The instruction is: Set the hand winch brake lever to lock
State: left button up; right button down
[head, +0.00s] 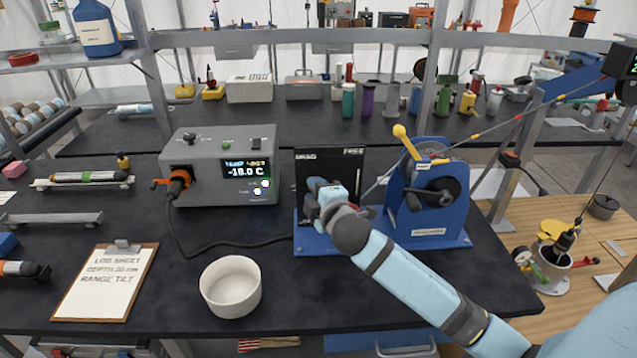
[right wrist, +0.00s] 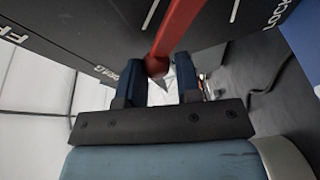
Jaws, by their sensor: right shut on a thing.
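The hand winch (head: 425,200) is a blue stand with a drum, a crank and a yellow-knobbed handle, right of centre in the head view. Beside it stands a black brake panel (head: 350,165) with DRAG at upper left and FREE at upper right. The red brake lever (right wrist: 178,28) shows in the right wrist view, between two white tick marks; the label at upper right there is cut off but looks like LOCK. My right gripper (right wrist: 160,82) is shut on the lever's end. In the head view my right gripper (head: 318,194) hides the lever. My left gripper is out of view.
A grey control box (head: 220,165) with a cable stands left of the panel. A white bowl (head: 230,287) and a clipboard (head: 105,283) lie nearer on the dark bench. A taut cable (head: 490,128) runs from the winch to the upper right.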

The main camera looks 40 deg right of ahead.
aim_at(301, 209)
jog(key=f+n+p, duration=0.1)
jog(key=p, duration=0.1)
jog(key=w+a+f+n+g+p, duration=0.1)
jog(key=p, duration=0.1)
jog(key=f+n+p, duration=0.2)
jog(key=shift+w+a+g+h, duration=0.2)
jog(key=shift+a+g+h, duration=0.15)
jog(key=shift+g+h, duration=0.05)
pick_arm(q)
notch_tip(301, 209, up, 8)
jog(key=p, duration=0.3)
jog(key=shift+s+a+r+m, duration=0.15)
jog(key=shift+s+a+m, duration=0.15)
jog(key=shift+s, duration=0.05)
pick_arm(e)
jog(key=shift+w+a+f+n+g+h, duration=0.1)
jog(key=shift+f+n+g+h, duration=0.1)
jog(key=shift+f+n, duration=0.5)
jog(key=shift+a+f+n+g+h, duration=0.1)
jog(key=shift+f+n+g, duration=0.15)
jog(key=shift+f, duration=0.7)
jog(key=c, duration=0.9)
grip_release()
jog(key=shift+c, duration=0.2)
jog(key=shift+f, duration=0.1)
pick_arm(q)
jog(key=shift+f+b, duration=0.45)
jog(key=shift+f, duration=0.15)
pick_arm(e)
jog(key=v, duration=1.4)
